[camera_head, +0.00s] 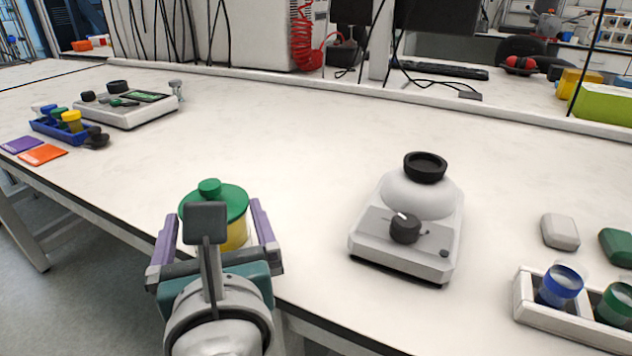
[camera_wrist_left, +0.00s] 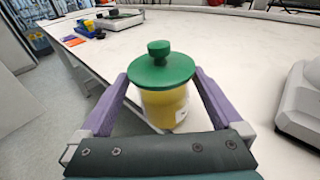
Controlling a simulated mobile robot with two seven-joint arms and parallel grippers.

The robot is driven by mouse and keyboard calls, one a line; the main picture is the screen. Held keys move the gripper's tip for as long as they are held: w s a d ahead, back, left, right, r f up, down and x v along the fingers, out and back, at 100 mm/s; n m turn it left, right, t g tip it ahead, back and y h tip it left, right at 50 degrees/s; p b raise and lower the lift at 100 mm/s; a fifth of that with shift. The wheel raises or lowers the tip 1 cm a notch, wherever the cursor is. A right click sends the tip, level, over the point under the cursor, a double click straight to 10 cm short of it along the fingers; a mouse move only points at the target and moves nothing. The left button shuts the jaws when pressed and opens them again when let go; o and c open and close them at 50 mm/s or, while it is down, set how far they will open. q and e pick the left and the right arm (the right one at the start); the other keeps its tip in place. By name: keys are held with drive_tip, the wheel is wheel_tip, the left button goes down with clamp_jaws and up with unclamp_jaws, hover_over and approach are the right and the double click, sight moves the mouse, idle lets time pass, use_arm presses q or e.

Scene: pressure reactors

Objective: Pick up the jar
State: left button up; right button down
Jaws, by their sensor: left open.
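The jar (camera_wrist_left: 164,106) is yellow with a green knobbed lid (camera_wrist_left: 161,71) and stands upright near the front edge of the bench. In the head view, the jar's lid (camera_head: 228,200) shows behind my left wrist, and part of its body is hidden. My left gripper (camera_wrist_left: 161,84) is open, with one purple finger on each side of the jar. I cannot tell whether the fingers touch it. The same gripper (camera_head: 213,215) comes in from the bottom of the head view. My right gripper is not in view.
A white device with a dial (camera_head: 405,228) stands to the right of the jar. A white rack (camera_head: 555,318) with blue and green containers is at the right. A scale (camera_head: 130,110) and blue tray (camera_head: 60,130) are at the back left. The middle of the bench (camera_head: 290,130) is clear.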

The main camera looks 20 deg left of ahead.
use_arm(q)
drive_tip(key=x, duration=0.5)
drive_tip(key=shift+d+r, duration=0.15)
drive_tip(key=shift+r, duration=0.05)
